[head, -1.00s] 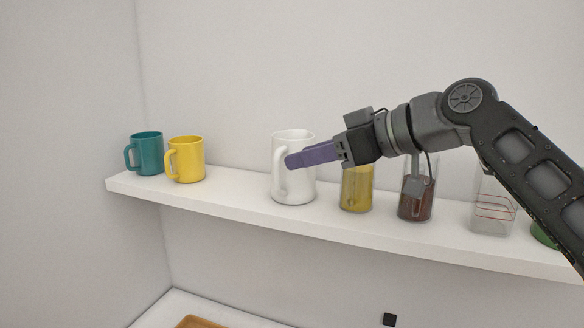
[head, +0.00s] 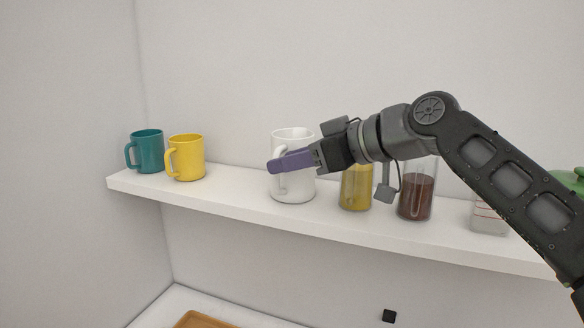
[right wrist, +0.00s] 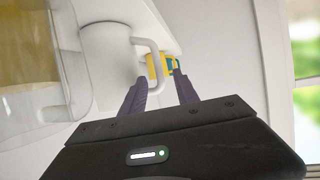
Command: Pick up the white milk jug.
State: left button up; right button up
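The white milk jug (head: 298,180) stands upright on the white shelf, its handle toward the front left. It also shows in the right wrist view (right wrist: 105,58), with its handle (right wrist: 157,52) just ahead of the fingertips. My right gripper (head: 272,166) crosses in front of the jug from the right and hides part of the handle. In the right wrist view the two purple fingers (right wrist: 160,80) are apart with nothing held. The lower end of the handle appears close to the left finger; I cannot tell whether they touch. My left gripper is not in view.
The shelf (head: 235,205) also carries a teal mug (head: 148,152) and a yellow mug (head: 188,160) on the left. A yellow-filled container (head: 355,190) and a brown-filled jar (head: 416,198) stand right of the jug, below my arm. Shelf space left of the jug is free.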

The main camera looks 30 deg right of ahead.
jog(key=x, duration=0.3)
jog(key=shift+w+a+p, duration=0.15)
jog(key=shift+w+p, duration=0.05)
jog(key=shift+p, duration=0.15)
jog(key=shift+c, duration=0.5)
grip_shut()
dwell(1.0)
